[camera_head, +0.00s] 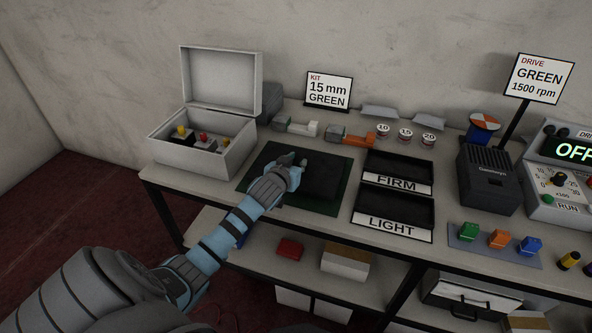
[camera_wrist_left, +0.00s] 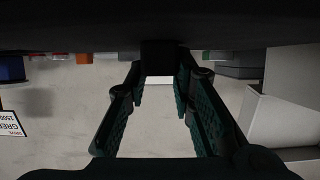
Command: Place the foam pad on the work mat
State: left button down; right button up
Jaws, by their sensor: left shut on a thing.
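The work mat (camera_head: 333,208) is dark with a green edge and lies on the table in the middle of the head view. The foam pad (camera_head: 322,178) is a black slab over the mat, to the right of my left gripper (camera_head: 297,163). My left gripper is shut on the foam pad. In the left wrist view my two fingers (camera_wrist_left: 160,85) close on a dark block, and a dark slab fills the top. The gripper and arm hide part of the mat. I cannot tell if the pad touches the mat. My right gripper is not in view.
An open white case (camera_head: 202,158) stands left of the mat. Black trays marked FIRM (camera_head: 400,165) and LIGHT (camera_head: 393,233) lie to its right. Behind it are a grey-white tool (camera_head: 296,127), an orange tool (camera_head: 352,136) and a kit sign (camera_head: 328,91).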

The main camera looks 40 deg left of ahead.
pick_arm(q)
jog(key=shift+f, duration=0.65)
jog(key=c, duration=1.4)
grip_release()
jog(key=shift+o, duration=0.2)
jog(key=p+v, duration=0.2)
jog(key=v, duration=0.9)
jog(key=shift+s+r+p, duration=0.1)
jog(key=shift+r+p, duration=0.05)
jog(key=shift+p, duration=0.25)
jog(key=shift+s+d+r, duration=0.15)
jog(key=shift+s, duration=0.3)
jog(key=shift+w, duration=0.1)
